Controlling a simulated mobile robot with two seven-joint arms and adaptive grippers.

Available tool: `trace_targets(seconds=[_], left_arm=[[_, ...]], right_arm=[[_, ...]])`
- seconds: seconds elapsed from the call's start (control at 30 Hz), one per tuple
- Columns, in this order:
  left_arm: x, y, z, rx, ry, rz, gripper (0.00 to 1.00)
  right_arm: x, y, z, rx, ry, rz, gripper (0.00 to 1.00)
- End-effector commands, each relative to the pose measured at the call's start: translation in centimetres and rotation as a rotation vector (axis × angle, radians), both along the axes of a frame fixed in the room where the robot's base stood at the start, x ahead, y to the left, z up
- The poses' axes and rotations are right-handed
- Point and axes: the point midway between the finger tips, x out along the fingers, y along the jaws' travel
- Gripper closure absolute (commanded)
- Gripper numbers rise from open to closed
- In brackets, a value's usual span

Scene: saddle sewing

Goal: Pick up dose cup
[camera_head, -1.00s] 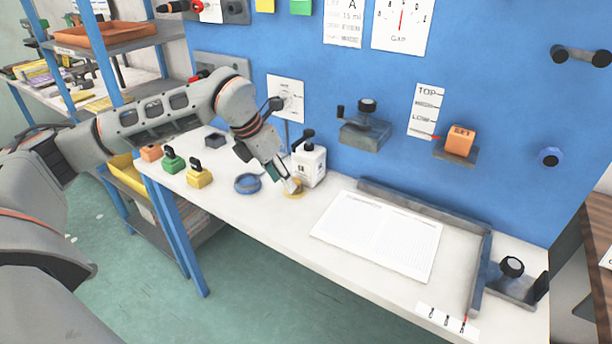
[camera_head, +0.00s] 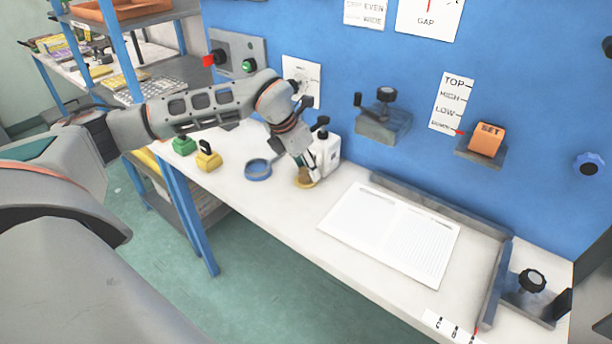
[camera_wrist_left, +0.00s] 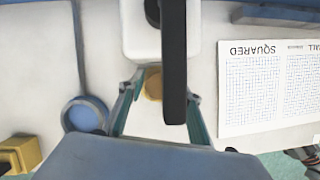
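A small tan round cup (camera_head: 305,181), which I take to be the dose cup, sits on the white bench at the foot of a white bottle-like dispenser (camera_head: 327,152) with a black top. My left gripper (camera_head: 308,168) is low over the bench right at the cup. In the left wrist view the two fingers of the gripper (camera_wrist_left: 163,95) are apart, with the tan cup (camera_wrist_left: 153,85) between and slightly beyond them. A dark bar crosses this view and hides part of the cup's right side. I cannot see finger contact. My right gripper is out of view.
A yellow block (camera_head: 208,160) and a green block (camera_head: 184,146) stand farther left. A blue panel (camera_head: 330,50) rises behind the bench.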

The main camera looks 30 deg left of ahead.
Motion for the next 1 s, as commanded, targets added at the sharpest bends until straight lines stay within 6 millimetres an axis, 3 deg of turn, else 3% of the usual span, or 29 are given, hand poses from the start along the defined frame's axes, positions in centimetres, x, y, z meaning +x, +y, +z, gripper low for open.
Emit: trace_targets(seconds=[0.27, 0.37, 0.4, 0.77, 1.0], left_arm=[[0.2, 0.0, -0.3, 0.001, 0.000, 0.000, 0.66], [0.1, 0.0, -0.3, 0.001, 0.000, 0.000, 0.89], [0.1, 0.0, -0.3, 0.001, 0.000, 0.000, 0.92], [0.1, 0.0, -0.1, 0.001, -0.001, 0.000, 0.92], [-0.1, 0.0, 2.0, 0.000, -0.005, -0.001, 0.92]], right_arm=[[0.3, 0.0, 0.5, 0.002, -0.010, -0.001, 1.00], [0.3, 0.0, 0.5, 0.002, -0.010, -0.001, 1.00], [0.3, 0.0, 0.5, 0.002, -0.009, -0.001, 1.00], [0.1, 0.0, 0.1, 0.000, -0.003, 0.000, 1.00], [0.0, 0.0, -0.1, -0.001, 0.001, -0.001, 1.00]])
